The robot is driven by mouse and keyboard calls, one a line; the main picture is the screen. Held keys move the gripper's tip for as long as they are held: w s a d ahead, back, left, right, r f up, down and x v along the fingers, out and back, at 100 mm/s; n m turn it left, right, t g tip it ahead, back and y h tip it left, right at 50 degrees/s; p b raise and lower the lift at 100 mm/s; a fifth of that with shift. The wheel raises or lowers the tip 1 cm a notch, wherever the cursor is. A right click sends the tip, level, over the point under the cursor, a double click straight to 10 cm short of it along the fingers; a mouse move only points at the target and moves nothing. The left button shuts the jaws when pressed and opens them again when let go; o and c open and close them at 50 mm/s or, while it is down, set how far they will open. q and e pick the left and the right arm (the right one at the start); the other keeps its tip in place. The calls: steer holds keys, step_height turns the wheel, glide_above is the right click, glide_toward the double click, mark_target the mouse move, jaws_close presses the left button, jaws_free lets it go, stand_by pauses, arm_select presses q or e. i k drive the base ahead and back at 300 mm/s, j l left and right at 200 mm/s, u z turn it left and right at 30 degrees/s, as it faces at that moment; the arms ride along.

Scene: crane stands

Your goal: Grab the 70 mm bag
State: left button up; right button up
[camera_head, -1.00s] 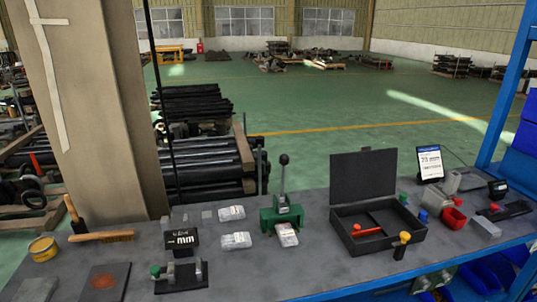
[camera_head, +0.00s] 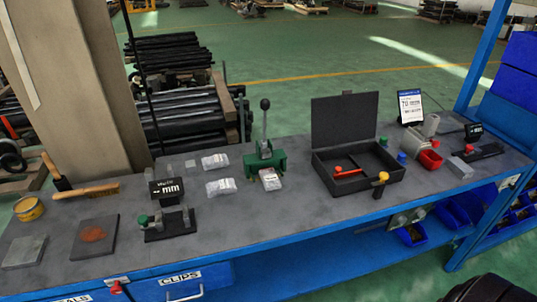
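Three small clear bags with white labels are on the grey workbench (camera_head: 270,225). One bag (camera_head: 215,161) lies at the back and a second bag (camera_head: 220,187) lies in front of it. A third bag (camera_head: 270,179) is at the front of the green lever press (camera_head: 265,158). The labels are too small to read, so I cannot tell which bag is the 70 mm one. A tablet (camera_head: 410,106) at the back right seems to show "70". Neither of my grippers is in view.
An open black case (camera_head: 345,185) with a red-tipped tool stands right of the press. A gauge fixture (camera_head: 170,230) and its "mm" display (camera_head: 166,189) stand left of the bags. The bench front is mostly clear.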

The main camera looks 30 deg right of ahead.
mark_target(271, 182)
steer(key=l, duration=0.6)
steer(key=i+l+z, duration=0.1)
steer(key=l, duration=0.5)
steer(key=i+l, duration=0.1)
steer(key=l, duration=0.5)
